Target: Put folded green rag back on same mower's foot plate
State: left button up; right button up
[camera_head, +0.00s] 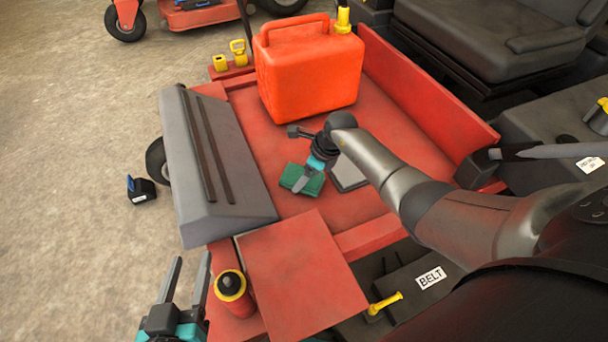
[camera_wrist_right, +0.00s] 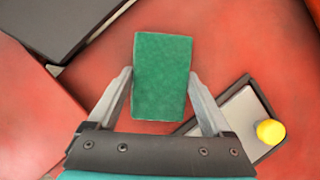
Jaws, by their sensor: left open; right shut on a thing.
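The folded green rag (camera_head: 291,178) is at the red foot plate (camera_head: 385,120) of the mower, between the grey sloped panel and a small grey tray. In the right wrist view the rag (camera_wrist_right: 163,75) lies flat between the fingertips. My right gripper (camera_head: 307,180) is shut on it, one finger at each side edge; the gripper (camera_wrist_right: 161,80) partly hides it in the head view. I cannot tell whether the rag touches the plate or hangs just above it. My left gripper (camera_head: 190,262) is open and empty at the bottom left, beside the mower.
An orange fuel can (camera_head: 308,70) stands on the plate behind the rag. The grey sloped panel (camera_head: 222,165) borders it at left. A grey tray (camera_wrist_right: 236,122) with a yellow knob is close right of my right gripper.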

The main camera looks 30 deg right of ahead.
jog(key=shift+f, duration=0.15)
jog(key=o, duration=1.1)
